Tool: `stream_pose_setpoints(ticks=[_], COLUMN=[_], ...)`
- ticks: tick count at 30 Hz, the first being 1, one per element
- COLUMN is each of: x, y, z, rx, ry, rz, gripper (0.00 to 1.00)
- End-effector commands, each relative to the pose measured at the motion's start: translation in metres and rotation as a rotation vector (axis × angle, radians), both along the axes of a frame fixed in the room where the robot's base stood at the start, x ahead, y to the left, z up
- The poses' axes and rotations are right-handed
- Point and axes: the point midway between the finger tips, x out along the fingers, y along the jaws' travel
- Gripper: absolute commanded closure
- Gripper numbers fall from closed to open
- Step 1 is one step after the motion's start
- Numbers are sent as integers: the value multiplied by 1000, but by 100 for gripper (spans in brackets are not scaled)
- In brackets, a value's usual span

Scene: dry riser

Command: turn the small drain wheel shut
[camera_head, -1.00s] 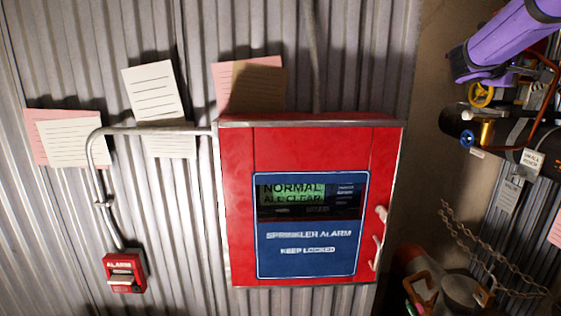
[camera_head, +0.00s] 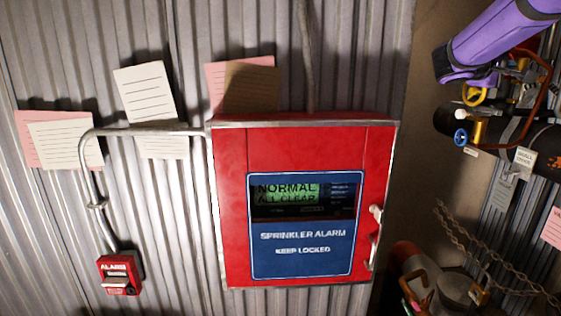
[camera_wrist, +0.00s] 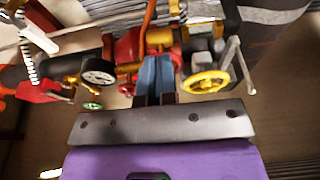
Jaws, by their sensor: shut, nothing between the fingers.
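My gripper (camera_wrist: 157,66) is shut and empty, its two blue fingers side by side among the pipe fittings in the wrist view. A yellow handwheel (camera_wrist: 207,82) is just right of the fingers, apart from them in the picture. It shows in the head view (camera_head: 473,95), partly covered by my purple arm. A small blue wheel (camera_head: 460,137) is below it on a brass fitting. In the wrist view, a small green wheel (camera_wrist: 92,105) and a red wheel (camera_wrist: 127,89) are left of the fingers. I cannot tell which is the drain wheel. Contact at the fingertips is unclear.
A black pipe (camera_head: 500,128) with a hanging tag (camera_head: 523,161) runs at the right. A copper-coloured tube curves over it. A dial-like round part (camera_wrist: 98,73) is left of the fingers. Chains (camera_head: 490,262) hang below. A red alarm cabinet (camera_head: 230,200) covers the middle of the wall.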

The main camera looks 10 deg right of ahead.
Motion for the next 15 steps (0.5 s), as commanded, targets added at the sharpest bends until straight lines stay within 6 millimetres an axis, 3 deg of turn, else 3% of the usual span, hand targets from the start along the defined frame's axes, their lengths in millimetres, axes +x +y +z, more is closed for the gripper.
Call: stream_pose_setpoints(ticks=[6, 15], x=[2, 2], y=[21, 25], z=[1, 1], rx=[0, -1], ry=[-1, -1], rz=[4, 3], gripper=[100, 100])
